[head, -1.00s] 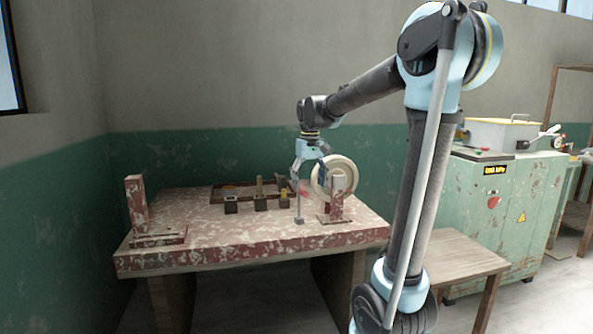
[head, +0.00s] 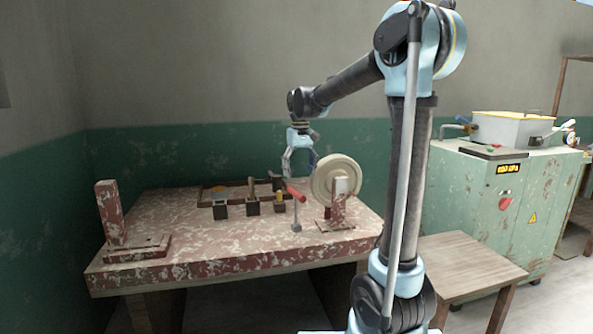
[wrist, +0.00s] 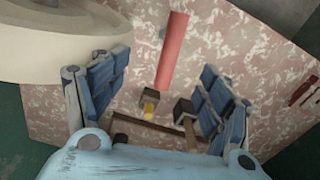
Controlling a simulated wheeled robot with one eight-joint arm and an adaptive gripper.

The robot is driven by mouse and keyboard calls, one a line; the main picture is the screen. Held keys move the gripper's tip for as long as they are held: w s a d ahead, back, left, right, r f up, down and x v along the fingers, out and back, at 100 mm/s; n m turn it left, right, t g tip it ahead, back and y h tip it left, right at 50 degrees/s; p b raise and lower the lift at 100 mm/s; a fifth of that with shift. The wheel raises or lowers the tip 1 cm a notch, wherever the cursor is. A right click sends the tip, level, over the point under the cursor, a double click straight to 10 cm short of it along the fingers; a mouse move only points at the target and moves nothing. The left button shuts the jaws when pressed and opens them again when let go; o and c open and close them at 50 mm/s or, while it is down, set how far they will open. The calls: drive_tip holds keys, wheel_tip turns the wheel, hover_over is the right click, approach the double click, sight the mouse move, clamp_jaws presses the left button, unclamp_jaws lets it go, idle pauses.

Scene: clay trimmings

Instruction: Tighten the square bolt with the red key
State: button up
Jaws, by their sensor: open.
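The red key has a red bar handle (head: 296,194) on top of a thin upright grey shaft (head: 296,212). The shaft's foot is a small grey block (head: 296,228) on the worktable. I cannot make out the square bolt itself; the key's foot may cover it. In the wrist view the red handle (wrist: 172,50) lies ahead of the fingers, between their lines and apart from them. My gripper (head: 299,168) is open and empty, just above the handle, fingers pointing down. Its blue finger pads also show in the wrist view (wrist: 160,85).
A pale wheel on a stand (head: 334,178) stands close right of the key. A red post (head: 108,210) stands at the left. The table's front middle (head: 200,240) is clear.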

sight(296, 190)
drive_tip(key=f, duration=0.2)
drive_tip(key=a+f, duration=0.1)
drive_tip(key=f, duration=0.5)
drive_tip(key=shift+s+a, duration=0.2)
drive_tip(key=shift+d+f, duration=0.1)
drive_tip(key=shift+f, duration=0.75)
drive_tip(key=c, duration=1.7)
